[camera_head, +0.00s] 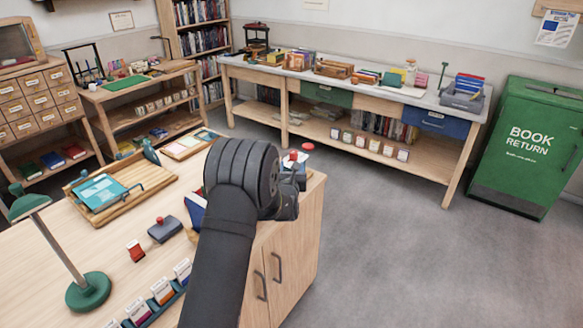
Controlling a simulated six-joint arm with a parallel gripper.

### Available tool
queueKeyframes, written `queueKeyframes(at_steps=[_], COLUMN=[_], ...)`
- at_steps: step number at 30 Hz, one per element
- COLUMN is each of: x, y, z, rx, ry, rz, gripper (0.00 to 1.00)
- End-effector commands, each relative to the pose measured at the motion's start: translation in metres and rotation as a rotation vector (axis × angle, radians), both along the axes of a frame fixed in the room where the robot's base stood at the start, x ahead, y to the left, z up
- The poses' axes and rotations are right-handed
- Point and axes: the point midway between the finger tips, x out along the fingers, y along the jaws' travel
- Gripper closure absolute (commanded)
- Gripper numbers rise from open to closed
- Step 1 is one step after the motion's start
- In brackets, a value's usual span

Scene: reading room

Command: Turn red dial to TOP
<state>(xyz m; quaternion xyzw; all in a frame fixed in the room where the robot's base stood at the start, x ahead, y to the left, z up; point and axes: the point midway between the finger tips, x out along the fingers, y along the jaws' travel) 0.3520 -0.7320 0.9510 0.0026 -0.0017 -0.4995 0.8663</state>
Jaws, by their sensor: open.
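My arm reaches up across the wooden desk from the bottom of the camera_head view. My gripper (289,207) is at its far end, near the desk's right edge, mostly hidden behind the dark wrist. Just past the wrist a small red round part (293,157) shows on top of a dark blue-grey item (298,172), partly covered by my arm. This may be the red dial, but its pointer and any TOP mark cannot be made out. Another small red piece (308,146) shows just beyond it. I cannot tell whether the gripper touches anything.
A wooden tray (133,205) with teal papers, a dark stamp pad (165,229), a red item (136,251) and a green lamp (88,291) are on the desk's left. A card rack (160,306) is in front. Open floor (400,230) lies right, before a green book-return bin (530,140).

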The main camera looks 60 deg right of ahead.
Motion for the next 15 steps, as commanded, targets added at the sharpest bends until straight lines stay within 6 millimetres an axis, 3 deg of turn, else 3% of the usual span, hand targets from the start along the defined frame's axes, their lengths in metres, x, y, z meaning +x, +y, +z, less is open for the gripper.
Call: queueKeyframes(at_steps=[7, 15], x=[-0.002, -0.011], y=[0.003, 0.013], z=[0.001, 0.001], rx=[0.070, 0.334], ry=[-0.121, -0.571], rz=[0.001, 0.006], gripper=[0.50, 0.50])
